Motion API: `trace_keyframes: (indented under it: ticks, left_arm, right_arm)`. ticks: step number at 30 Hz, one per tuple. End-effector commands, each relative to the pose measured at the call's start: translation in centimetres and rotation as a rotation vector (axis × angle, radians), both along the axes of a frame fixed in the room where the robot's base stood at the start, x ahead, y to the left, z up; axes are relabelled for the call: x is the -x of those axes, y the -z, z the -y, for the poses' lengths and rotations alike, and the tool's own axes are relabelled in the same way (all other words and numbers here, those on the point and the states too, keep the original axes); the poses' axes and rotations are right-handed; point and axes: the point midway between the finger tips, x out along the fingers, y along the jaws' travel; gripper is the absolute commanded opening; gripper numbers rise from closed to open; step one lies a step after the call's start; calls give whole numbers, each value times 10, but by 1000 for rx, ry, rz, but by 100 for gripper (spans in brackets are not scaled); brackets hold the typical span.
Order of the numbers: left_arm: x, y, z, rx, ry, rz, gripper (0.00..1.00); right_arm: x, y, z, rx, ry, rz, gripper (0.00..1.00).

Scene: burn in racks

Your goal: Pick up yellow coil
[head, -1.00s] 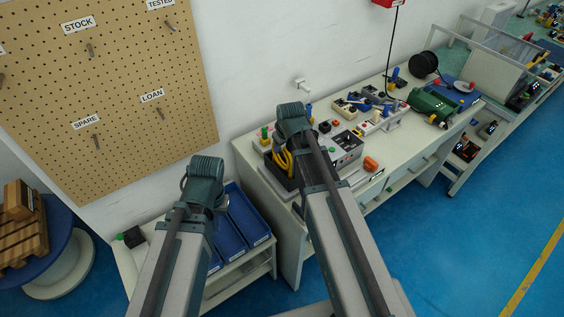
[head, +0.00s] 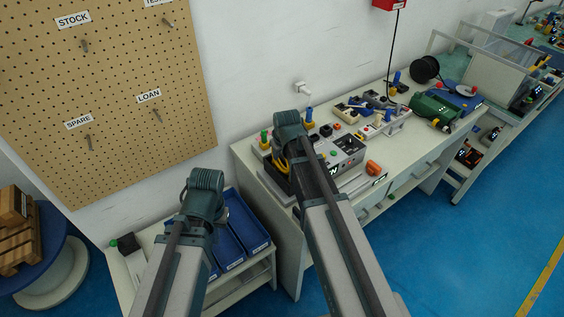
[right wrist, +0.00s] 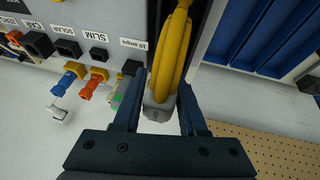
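The yellow coil (right wrist: 174,52) is a looped cable with a grey end piece (right wrist: 158,109) at its lower end in the right wrist view. My right gripper (right wrist: 163,85) has one finger on each side of the coil, with the grey end piece between them; no firm grip on it is visible. In the head view a bit of the yellow coil (head: 281,164) shows beside my right wrist, which hides the rest of it and the right fingers. My left gripper (head: 205,203) is over the blue bins, its fingers hidden by its wrist.
A grey panel (right wrist: 85,25) with labelled sockets and coloured plugs stands close beside the right gripper. Blue bins (head: 244,232) sit on a low shelf left of the workbench (head: 402,160). A green cylindrical device (head: 433,108) stands farther along the bench.

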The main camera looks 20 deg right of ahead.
Motion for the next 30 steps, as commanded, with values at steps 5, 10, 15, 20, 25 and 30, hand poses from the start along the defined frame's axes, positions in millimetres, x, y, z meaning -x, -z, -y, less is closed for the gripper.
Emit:
trace_keyframes:
  ticks: [5, 10, 15, 20, 25, 30]
  left_arm:
    - [0, 0, 0, 0, 0, 0, 0]
    - [0, 0, 0, 0, 0, 0, 0]
    - [0, 0, 0, 0, 0, 0, 0]
    - [0, -1, 0, 0, 0, 0, 0]
    - [0, -8, 0, 0, 0, 0, 0]
    - [0, -25, 0, 0, 0, 0, 0]
  right_arm:
    - [0, 0, 0, 0, 0, 0, 7]
    - [0, 0, 0, 0, 0, 0, 0]
    - [0, 0, 0, 0, 0, 0, 0]
    - [0, -1, 0, 0, 0, 0, 0]
    - [0, -8, 0, 0, 0, 0, 0]
    - [0, -25, 0, 0, 0, 0, 0]
